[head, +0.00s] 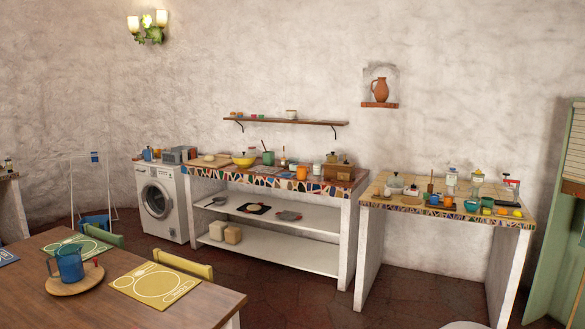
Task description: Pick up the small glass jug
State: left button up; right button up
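I cannot make out for certain which thing is the small glass jug. On the right mosaic counter (400,205), pale, glass-like vessels stand toward the back, one (451,178) left of another (477,177). They are too small in view to tell a spout or handle. A blue, see-through jug-like vessel with a handle (70,263) stands upright on a round wooden board (75,283) on the near wooden table (205,305). Neither of my grippers shows in the head view.
A middle mosaic counter (270,181) holds a yellow bowl (244,161), a green pot (268,158) and a wooden box (338,172). A washing machine (161,203) stands left of it. Chairs (182,264) line the near table. Red-brown floor (295,285) is open before the counters.

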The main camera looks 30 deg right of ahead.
aim_at(294, 162)
jog(key=i+l+z, duration=0.65)
jog(key=i+z, duration=0.15)
jog(key=z, duration=0.15)
jog(key=i+l+z, duration=0.1)
jog(key=i+z, duration=0.4)
jog(key=i+l+u, duration=0.1)
jog(key=i, duration=0.8)
jog(key=i+l+u, duration=0.1)
jog(key=i, duration=0.75)
jog(key=i+j+u, duration=0.15)
jog(key=i+u, duration=0.3)
jog(key=i, duration=0.2)
jog(key=i+l+u, duration=0.1)
jog(key=i+u, duration=0.35)
jog(key=i, duration=0.2)
jog(key=i+l+u, duration=0.3)
jog(key=i+u, duration=0.15)
jog(key=i, duration=0.15)
